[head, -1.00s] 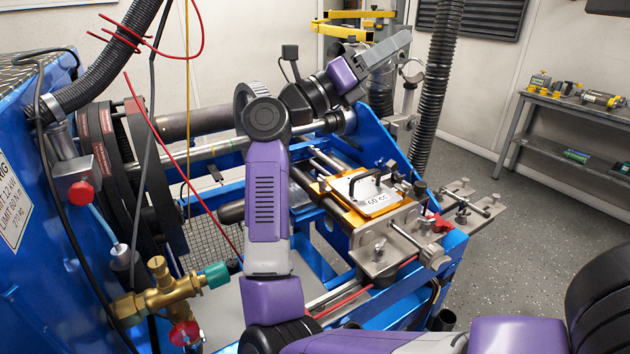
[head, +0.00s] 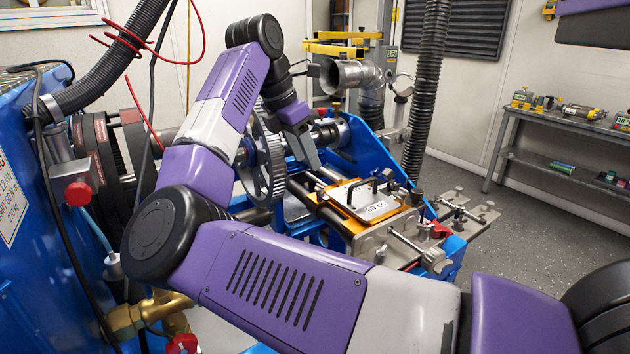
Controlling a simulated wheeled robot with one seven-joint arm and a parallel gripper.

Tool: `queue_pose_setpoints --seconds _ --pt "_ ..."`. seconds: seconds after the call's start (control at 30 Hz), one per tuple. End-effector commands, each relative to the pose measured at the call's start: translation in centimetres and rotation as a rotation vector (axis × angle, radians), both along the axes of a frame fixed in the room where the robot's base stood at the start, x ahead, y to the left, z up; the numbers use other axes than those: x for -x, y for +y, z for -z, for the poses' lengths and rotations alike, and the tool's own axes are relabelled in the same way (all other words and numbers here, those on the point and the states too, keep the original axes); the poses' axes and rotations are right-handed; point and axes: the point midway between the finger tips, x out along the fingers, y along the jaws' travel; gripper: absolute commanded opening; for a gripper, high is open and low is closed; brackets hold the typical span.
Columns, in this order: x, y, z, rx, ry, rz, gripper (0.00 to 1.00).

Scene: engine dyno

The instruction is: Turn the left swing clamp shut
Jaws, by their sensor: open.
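My gripper (head: 308,158) hangs fingers down behind and left of the plate labelled "60 cc" (head: 375,207), apart from it. It is open and appears empty, though its fingers are small and seen from the side. The plate has a black handle and lies on an orange base (head: 341,214). Metal clamp hardware with a rod and round knob (head: 436,260) sits at the near side of the plate. Similar hardware (head: 466,212) sits to its right. I cannot tell for certain which is the left swing clamp, or how far it is turned.
A toothed wheel (head: 268,160) stands just left of my gripper. A metal exhaust pipe (head: 352,75) and a black ribbed hose (head: 428,90) are behind it. A grey shelf (head: 555,120) stands at the right, with open floor before it.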

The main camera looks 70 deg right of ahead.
Motion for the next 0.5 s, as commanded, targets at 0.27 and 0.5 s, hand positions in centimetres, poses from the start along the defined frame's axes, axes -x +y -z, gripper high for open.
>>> queue_pose_setpoints --seconds 0.27,0.5 --pt "0.9 -1.1 3.3 0.003 0.004 0.012 0.45" --pt "1.5 -2.2 6.2 0.004 0.004 0.010 0.45"
